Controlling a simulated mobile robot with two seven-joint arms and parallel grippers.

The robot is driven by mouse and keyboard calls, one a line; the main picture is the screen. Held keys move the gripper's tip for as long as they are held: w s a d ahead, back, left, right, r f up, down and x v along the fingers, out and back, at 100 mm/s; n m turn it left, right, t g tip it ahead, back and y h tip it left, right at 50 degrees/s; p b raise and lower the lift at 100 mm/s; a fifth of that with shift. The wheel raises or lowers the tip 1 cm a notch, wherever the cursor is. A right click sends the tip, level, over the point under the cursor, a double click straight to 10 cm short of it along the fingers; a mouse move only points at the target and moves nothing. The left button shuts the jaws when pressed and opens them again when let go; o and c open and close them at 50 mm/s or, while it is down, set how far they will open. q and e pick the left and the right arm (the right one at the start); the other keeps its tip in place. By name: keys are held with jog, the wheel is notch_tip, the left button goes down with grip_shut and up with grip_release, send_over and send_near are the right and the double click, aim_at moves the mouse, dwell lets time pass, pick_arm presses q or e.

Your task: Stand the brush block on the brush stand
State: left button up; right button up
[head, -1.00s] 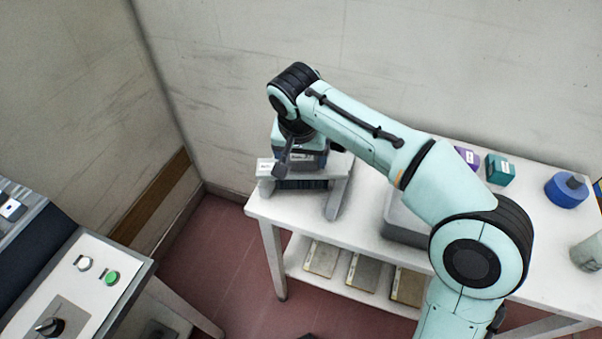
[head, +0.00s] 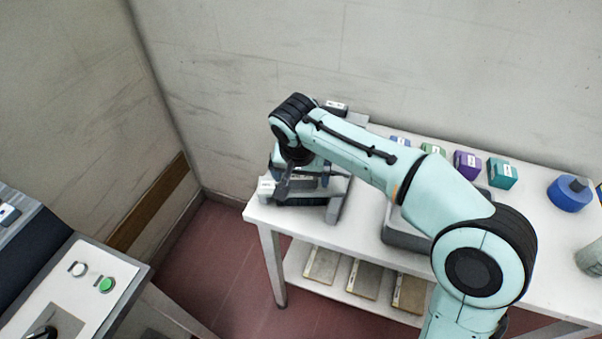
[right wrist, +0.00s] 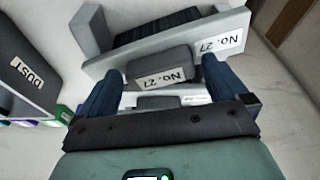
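The brush stand (head: 336,208) is a grey frame at the left end of the white table. It also shows in the right wrist view (right wrist: 92,30), with a dark ribbed part between its side walls and a "No. 27" label. I cannot tell whether block and stand touch. My left gripper is not in view.
A grey tray (head: 400,238) stands right of the stand, partly behind my arm. Purple (head: 467,163) and teal (head: 502,172) blocks and a blue round object (head: 569,193) are farther right. A wall is behind the table (head: 365,225). A control panel (head: 90,275) is lower left.

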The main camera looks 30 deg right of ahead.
jog(key=shift+r, duration=0.2)
jog(key=p+v, duration=0.3)
jog(key=v, duration=0.9)
